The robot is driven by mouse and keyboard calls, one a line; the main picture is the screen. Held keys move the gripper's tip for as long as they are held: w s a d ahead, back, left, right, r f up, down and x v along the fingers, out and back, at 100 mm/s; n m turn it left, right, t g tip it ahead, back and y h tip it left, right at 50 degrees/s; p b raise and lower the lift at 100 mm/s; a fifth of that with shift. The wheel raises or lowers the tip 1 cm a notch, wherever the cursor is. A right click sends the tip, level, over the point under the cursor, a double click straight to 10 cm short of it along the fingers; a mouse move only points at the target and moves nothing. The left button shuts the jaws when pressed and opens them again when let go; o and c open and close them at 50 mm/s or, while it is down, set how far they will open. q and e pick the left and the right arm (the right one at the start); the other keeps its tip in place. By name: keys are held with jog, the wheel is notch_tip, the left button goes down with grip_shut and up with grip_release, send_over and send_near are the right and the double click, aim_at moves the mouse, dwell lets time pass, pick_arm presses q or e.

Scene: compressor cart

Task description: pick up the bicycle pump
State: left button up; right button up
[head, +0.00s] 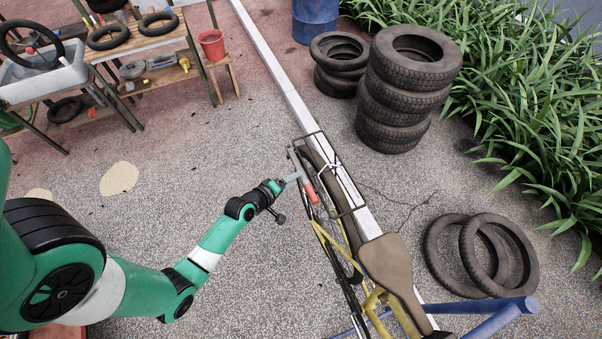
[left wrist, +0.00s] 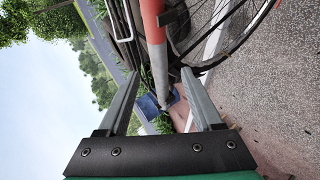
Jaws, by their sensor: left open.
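The bicycle pump (head: 311,192), a slim tube with a red part, is beside the rear of the yellow bicycle (head: 330,243). In the left wrist view its red and grey tube (left wrist: 153,22) comes down from the top edge, slightly tilted, into the gap between the fingers. My left gripper (head: 295,181) is at the pump, to its left in the head view. In the left wrist view the left gripper (left wrist: 160,73) is open, with a finger on either side of the tube and visible gaps. I cannot tell the exact depth between fingers and pump. My right gripper is out of view.
The bicycle's rear rack (head: 344,172) and wheel are close to the gripper. Stacked tyres (head: 410,85) stand behind, and loose tyres (head: 498,253) lie at right. A wooden bench (head: 140,42) is at the back left. The ground between bench and bicycle is mostly clear.

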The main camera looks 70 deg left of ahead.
pick_arm(q)
jog(key=x, duration=0.4)
jog(key=shift+a+r+b, duration=0.1)
jog(key=shift+b, duration=0.25)
grip_shut()
